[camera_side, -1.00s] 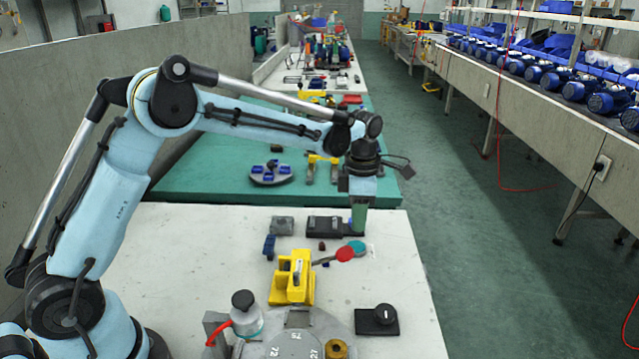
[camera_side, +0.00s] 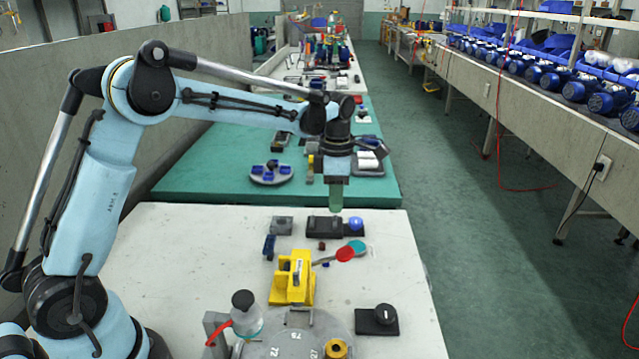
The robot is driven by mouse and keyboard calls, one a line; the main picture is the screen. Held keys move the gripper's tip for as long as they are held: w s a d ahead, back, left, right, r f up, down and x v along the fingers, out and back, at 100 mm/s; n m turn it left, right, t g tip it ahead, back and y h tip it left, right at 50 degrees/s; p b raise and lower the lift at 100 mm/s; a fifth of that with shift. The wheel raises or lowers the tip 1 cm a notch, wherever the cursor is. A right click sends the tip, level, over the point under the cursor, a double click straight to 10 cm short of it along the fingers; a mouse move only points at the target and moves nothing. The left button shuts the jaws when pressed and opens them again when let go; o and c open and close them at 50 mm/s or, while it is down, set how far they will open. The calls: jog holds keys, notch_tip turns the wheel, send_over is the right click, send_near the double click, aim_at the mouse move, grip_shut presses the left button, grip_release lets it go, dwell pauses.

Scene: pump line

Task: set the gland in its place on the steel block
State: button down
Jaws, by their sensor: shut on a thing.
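My gripper (camera_side: 336,203) hangs pointing straight down over the far part of the white table, left of a blue ball-shaped part (camera_side: 355,223). Its jaws are shut, with a narrow green piece at the tip. I take what is held to be the gland, but its shape is mostly hidden and I cannot separate it clearly from the fingers. A small grey block (camera_side: 282,225), seemingly the steel block, sits on the table to the left of the gripper, apart from it. Any seat in its top is too small to make out.
A dark box (camera_side: 323,227) lies below the gripper. A yellow fixture (camera_side: 293,278) with a red-knobbed lever (camera_side: 345,254) stands nearer. A blue clamp-like part (camera_side: 268,247) is beside the grey block. A black knob box (camera_side: 377,320) and a round numbered plate (camera_side: 290,345) are in front.

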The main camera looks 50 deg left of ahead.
jog(key=s+a, duration=0.2)
jog(key=a, duration=0.2)
jog(key=s+a, duration=0.2)
jog(key=a, duration=0.2)
jog(key=s+a, duration=0.2)
jog(key=a, duration=0.1)
jog(key=shift+a+f, duration=0.3)
jog(key=shift+a, duration=0.1)
jog(key=shift+f, duration=2.45)
jog(key=shift+f, duration=0.25)
jog(key=c, duration=0.9)
grip_release()
jog(key=shift+r, duration=0.1)
jog(key=shift+r, duration=2.9)
